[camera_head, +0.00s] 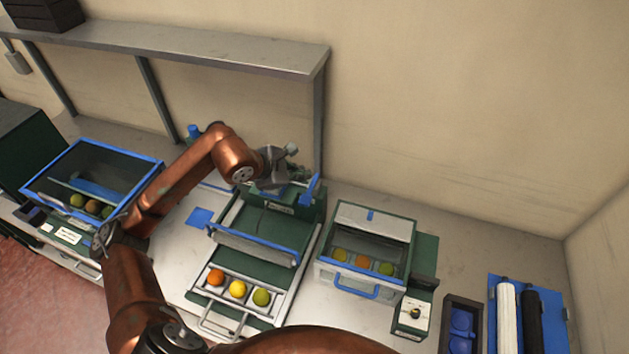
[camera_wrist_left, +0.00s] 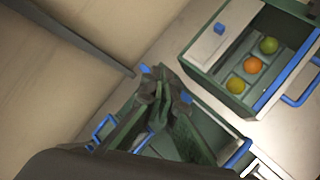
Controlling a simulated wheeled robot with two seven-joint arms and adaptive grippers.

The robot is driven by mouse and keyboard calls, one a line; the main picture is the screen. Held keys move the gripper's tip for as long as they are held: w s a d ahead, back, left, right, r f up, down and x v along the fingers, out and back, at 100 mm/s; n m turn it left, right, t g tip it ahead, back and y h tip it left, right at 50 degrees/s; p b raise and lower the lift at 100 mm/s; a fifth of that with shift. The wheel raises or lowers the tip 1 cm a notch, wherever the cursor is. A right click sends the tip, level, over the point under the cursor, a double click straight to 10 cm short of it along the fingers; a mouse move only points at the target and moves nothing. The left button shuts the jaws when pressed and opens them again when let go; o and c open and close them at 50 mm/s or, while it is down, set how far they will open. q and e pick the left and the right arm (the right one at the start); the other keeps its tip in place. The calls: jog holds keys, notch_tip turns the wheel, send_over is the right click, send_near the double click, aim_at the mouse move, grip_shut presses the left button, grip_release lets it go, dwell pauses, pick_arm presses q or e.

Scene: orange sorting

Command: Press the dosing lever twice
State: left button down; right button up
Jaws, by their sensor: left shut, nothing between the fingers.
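A blue lever (camera_head: 311,188) stands upright at the back right corner of the green middle machine (camera_head: 262,236) in the head view; I take it to be the dosing lever. My left gripper (camera_head: 291,163) is shut and empty, just behind and left of the lever. Whether it touches the lever cannot be told. In the left wrist view the shut gripper (camera_wrist_left: 165,86) is seen over the machine, with small blue parts close to its fingers. The lever's base is partly hidden. My right gripper is out of view; part of my arm crosses the bottom.
The machine's front tray (camera_head: 207,293) holds an orange, a yellow and a green fruit. A green and white box (camera_head: 329,272) with three fruits stands to the right. A blue-rimmed bin (camera_head: 152,178) is at left. A metal shelf (camera_head: 215,55) runs behind my left arm.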

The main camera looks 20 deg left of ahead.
aim_at(304, 200)
pick_arm(q)
notch_tip(304, 200, down, 8)
jog(key=b, duration=0.4)
jog(key=shift+w+a, duration=0.1)
jog(key=shift+a, duration=0.05)
jog(key=shift+f+b, duration=0.25)
jog(key=shift+b, duration=0.15)
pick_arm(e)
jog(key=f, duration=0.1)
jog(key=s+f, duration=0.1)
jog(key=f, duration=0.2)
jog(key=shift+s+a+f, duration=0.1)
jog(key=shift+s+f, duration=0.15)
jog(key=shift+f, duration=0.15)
pick_arm(q)
jog(key=shift+r, duration=0.1)
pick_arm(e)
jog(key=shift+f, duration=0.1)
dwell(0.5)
pick_arm(q)
jog(key=shift+f+b, duration=0.45)
jog(key=shift+b, duration=0.1)
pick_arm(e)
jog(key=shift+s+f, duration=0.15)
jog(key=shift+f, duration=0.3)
